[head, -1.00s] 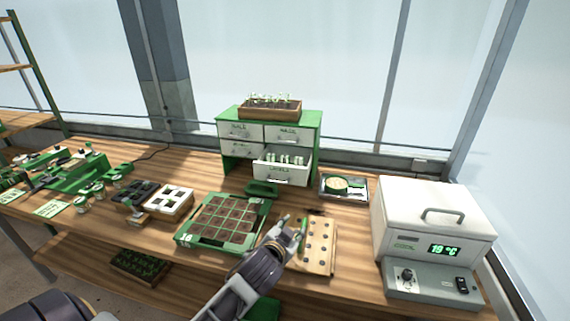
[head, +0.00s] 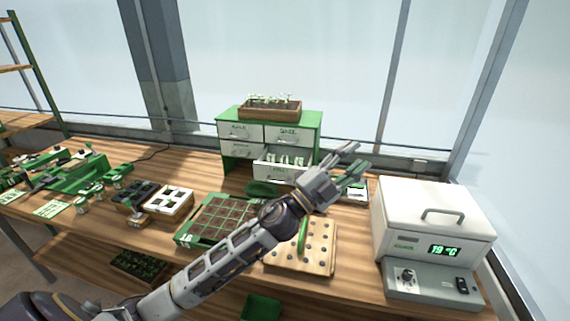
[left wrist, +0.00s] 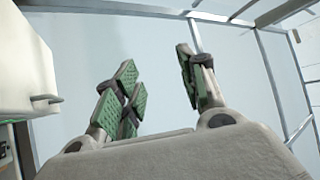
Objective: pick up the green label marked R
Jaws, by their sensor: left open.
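My left gripper (head: 354,160) is open and empty, raised above the back right of the bench, in front of the tray that holds a small bowl. In the left wrist view its green-padded fingers (left wrist: 155,92) stand apart with only the window behind them. An open drawer (head: 277,173) of the green cabinet holds several pale upright pieces, just left of the gripper. No letter R can be read on anything. A slim green piece (head: 302,238) stands at the holed wooden board (head: 318,262), below my left wrist. My right gripper is not in view.
A white heater box (head: 432,215) reading 19 °C stands at the right. My left arm covers part of the green-framed seed tray (head: 192,239). A planted wooden box (head: 270,112) tops the cabinet. Pots and green tools fill the bench's left side.

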